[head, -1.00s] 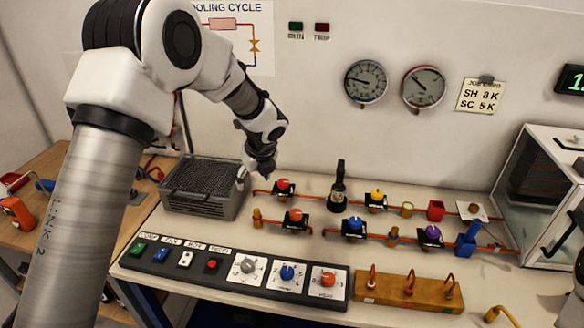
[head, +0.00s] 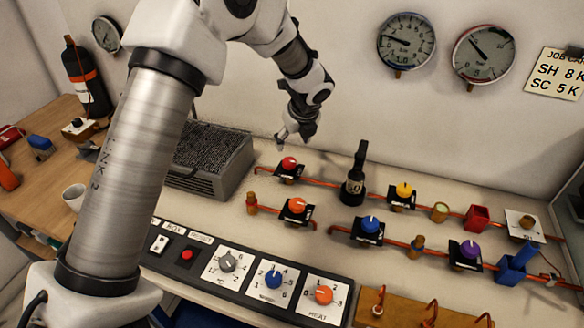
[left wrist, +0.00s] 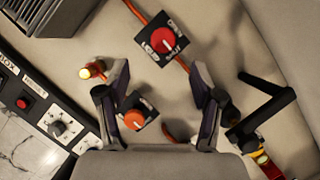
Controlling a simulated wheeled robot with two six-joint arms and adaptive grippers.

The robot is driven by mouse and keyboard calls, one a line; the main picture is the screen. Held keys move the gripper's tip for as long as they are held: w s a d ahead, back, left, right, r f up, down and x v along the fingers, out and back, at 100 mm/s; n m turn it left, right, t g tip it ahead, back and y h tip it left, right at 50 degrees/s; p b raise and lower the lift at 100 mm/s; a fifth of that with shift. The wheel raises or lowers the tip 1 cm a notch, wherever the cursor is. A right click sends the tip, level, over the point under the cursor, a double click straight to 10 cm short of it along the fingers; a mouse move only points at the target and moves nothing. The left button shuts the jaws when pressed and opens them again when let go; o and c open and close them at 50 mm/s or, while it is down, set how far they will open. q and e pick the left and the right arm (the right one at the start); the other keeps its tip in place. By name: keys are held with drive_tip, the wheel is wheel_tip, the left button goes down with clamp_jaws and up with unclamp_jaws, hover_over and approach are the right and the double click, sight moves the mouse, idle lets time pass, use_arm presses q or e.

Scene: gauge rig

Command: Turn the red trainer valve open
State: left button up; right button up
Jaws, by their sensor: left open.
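The red trainer valve (head: 289,163) sits on a black plate on the back copper pipe, left of the black-handled tool. In the left wrist view the red valve (left wrist: 163,41) shows a white pointer line and lettering on its plate. My left gripper (head: 292,138) is above the red valve, apart from it. In the left wrist view my left gripper (left wrist: 158,92) is open and empty, its fingers spread, with the red valve beyond the fingertips. The orange valve (head: 297,205) stands in front of the red one. My right gripper is not in view.
A black-handled tool (head: 356,180) stands upright just right of the red valve. Yellow (head: 404,190), blue (head: 370,223) and purple (head: 470,249) valves stand to the right. A grey mesh-topped box (head: 210,165) is at the left. The control panel (head: 180,262) lies in front.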

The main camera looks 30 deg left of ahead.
sight(290, 161)
use_arm(q)
drive_tip(key=x, duration=1)
drive_tip(key=shift+w+d+f, duration=0.1)
drive_tip(key=shift+w+d, duration=0.15)
drive_tip(key=shift+d, duration=0.15)
drive_tip(key=shift+s, duration=0.1)
drive_tip(key=shift+c, duration=0.3)
drive_tip(key=shift+d, duration=0.1)
drive_tip(key=c, duration=1.1)
